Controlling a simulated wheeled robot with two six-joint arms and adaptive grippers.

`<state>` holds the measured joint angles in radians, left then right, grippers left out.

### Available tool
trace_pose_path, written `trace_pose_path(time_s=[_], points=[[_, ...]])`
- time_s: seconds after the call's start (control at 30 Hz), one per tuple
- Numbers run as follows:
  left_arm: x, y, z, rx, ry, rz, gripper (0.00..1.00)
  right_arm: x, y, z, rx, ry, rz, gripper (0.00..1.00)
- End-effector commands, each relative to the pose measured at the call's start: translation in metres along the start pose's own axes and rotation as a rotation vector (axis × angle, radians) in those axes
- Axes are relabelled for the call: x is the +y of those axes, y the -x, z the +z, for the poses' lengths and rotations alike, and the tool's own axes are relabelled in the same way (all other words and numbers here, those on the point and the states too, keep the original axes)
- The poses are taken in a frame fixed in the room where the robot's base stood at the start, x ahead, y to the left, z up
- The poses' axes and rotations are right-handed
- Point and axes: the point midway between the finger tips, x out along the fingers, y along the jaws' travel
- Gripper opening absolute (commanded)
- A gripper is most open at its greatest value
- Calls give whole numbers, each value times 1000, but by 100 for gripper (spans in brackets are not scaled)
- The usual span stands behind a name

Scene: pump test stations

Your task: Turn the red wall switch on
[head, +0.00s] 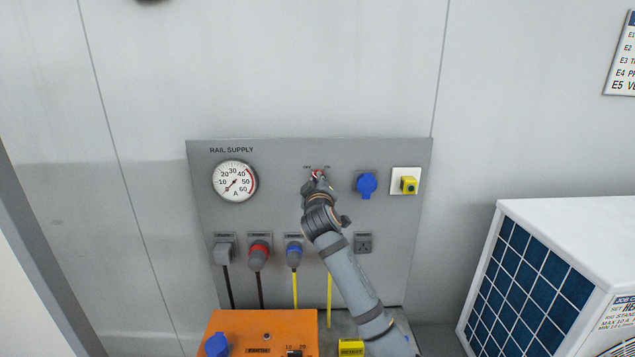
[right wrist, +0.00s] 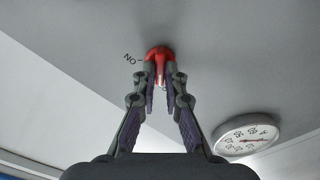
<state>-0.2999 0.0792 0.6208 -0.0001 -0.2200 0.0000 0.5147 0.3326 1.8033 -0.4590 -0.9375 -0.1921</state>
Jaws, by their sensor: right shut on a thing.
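The red wall switch (head: 316,173) sits on the grey RAIL SUPPLY panel, between a small OFF mark at its left and an ON mark at its right. My right gripper (head: 319,179) is at the switch and partly covers it. In the right wrist view the red switch (right wrist: 159,52) is at the top centre, with the ON mark to its left. There the two fingers of the right gripper (right wrist: 161,82) are shut on the switch handle. The fingers hide much of the handle, so I cannot tell its exact angle. My left gripper is not in view.
A dial gauge (head: 234,181) is left of the switch. A blue socket (head: 366,185) and a yellow switch (head: 408,185) are at its right. Several plugs with cables hang below. An orange box (head: 240,328) and a white unit (head: 570,225) stand in front.

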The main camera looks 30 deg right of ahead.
Motion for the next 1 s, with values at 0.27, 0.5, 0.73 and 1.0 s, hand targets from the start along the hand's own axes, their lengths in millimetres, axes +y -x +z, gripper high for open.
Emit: trace_pose_path(time_s=[0.27, 0.5, 0.73, 1.0], points=[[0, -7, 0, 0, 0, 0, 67, -2, 0, 2, -1, -43, -1, 0], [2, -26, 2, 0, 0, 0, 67, -3, 0, 3, 0, -192, 0, 0], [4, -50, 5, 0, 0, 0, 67, -2, 0, 4, 1, -404, 1, 0], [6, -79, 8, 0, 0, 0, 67, -2, 0, 5, 1, -662, 0, 0]])
